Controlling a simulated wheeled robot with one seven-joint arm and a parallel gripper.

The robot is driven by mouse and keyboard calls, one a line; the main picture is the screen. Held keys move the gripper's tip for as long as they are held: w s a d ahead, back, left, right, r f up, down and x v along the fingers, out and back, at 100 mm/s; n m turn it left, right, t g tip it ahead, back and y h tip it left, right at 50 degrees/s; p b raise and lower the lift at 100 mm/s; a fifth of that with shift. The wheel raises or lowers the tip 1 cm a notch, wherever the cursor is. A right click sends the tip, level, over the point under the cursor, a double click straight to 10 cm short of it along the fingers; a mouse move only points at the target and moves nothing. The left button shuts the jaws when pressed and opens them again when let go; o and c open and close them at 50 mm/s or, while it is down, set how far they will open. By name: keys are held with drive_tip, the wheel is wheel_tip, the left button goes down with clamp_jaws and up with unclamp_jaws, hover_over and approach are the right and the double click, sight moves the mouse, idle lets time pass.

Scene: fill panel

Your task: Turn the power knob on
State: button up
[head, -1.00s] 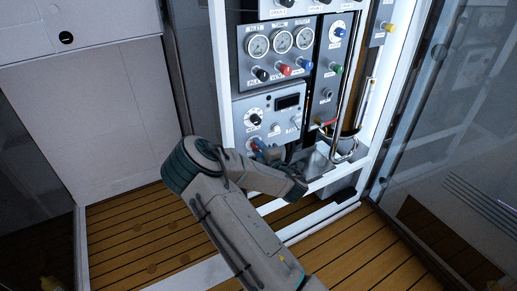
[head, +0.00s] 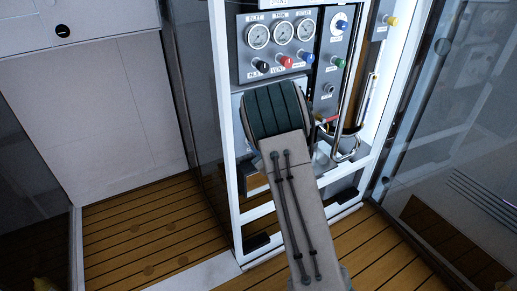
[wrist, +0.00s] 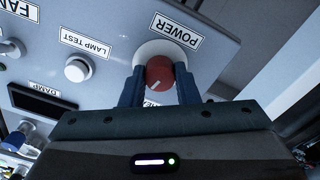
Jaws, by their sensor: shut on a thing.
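The red power knob (wrist: 158,73) sits on a white round base on the grey panel, beside an upside-down POWER label (wrist: 176,30) in the wrist view. A pale mark shows on the knob's face. My gripper (wrist: 160,86) has its two blue fingers on either side of the knob and is shut on it. A second label behind the fingers is mostly hidden. In the head view my arm covers the lower control panel, so the knob and my gripper are hidden there.
A white lamp test button (wrist: 77,69) is left of the knob in the wrist view. In the head view, gauges (head: 283,35) and coloured knobs (head: 286,61) sit above my arm. A bent metal pipe (head: 347,150) stands to its right.

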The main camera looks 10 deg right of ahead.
drive_tip(key=m+b, duration=0.3)
drive_tip(key=m, duration=0.2)
drive_tip(key=shift+f+m, duration=0.1)
drive_tip(key=shift+m, duration=0.3)
idle(0.4)
drive_tip(key=o, duration=1)
drive_tip(key=shift+s, duration=0.1)
drive_tip(key=v, duration=1.3)
drive_tip(key=shift+s+d+p, duration=0.15)
drive_tip(key=shift+s+p, duration=0.2)
drive_tip(key=shift+p, duration=0.05)
